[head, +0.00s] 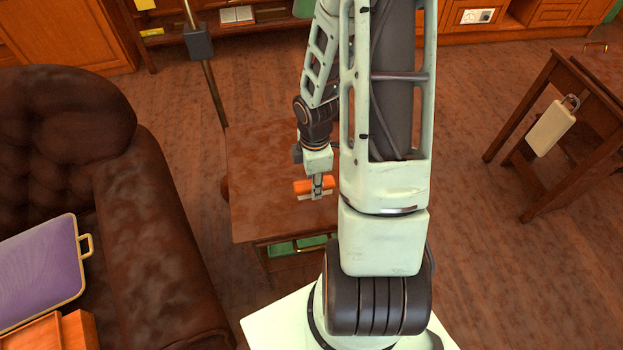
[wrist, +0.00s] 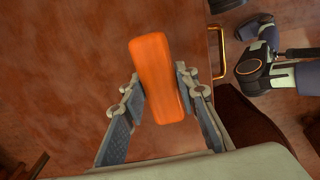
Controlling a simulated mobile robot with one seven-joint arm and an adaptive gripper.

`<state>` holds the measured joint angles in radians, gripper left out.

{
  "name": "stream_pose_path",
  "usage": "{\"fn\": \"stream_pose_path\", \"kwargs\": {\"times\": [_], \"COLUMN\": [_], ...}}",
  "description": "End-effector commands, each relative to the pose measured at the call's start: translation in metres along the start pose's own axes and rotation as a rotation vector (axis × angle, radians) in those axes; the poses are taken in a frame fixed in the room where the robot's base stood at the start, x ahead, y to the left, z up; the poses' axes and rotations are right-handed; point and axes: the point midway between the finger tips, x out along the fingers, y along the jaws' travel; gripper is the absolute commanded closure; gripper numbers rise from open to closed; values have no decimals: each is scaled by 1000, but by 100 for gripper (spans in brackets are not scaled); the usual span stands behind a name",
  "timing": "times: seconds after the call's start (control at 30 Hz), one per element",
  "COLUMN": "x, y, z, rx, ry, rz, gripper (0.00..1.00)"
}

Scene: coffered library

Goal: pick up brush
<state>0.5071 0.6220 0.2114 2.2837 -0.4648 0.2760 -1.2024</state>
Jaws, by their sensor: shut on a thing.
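The brush (head: 302,187) shows in the head view as an orange block with a paler strip along its lower side. It is over the small wooden table (head: 257,172). My gripper (head: 317,186) comes down on it from above and is shut on its middle. In the wrist view the orange top of the brush (wrist: 158,62) lies between the two fingers of my gripper (wrist: 163,92), with its far end sticking out beyond them. Its underside is hidden there, and I cannot tell whether it touches the tabletop.
A brown leather sofa (head: 145,225) with a purple case (head: 40,270) stands to the left. A metal pole (head: 207,82) rises behind the table. Bare floor (head: 462,200) lies between.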

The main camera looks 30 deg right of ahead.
Motion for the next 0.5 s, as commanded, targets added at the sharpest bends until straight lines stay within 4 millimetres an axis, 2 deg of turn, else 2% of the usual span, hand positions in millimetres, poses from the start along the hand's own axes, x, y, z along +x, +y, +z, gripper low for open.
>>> {"fn": "stream_pose_path", "kwargs": {"times": [0.03, 0.2, 0.23, 0.4, 0.5], "x": [-19, -49, -54, -68, -70], "y": [-7, -32, -36, -83, -85], "z": [2, 8, 9, 19, 18], "rx": [1, 2, 1, 3, -3], "ry": [-1, -1, -1, -1, 2], "rz": [1, 0, 1, 0, -3], "gripper": [98, 98, 98, 98, 98]}}
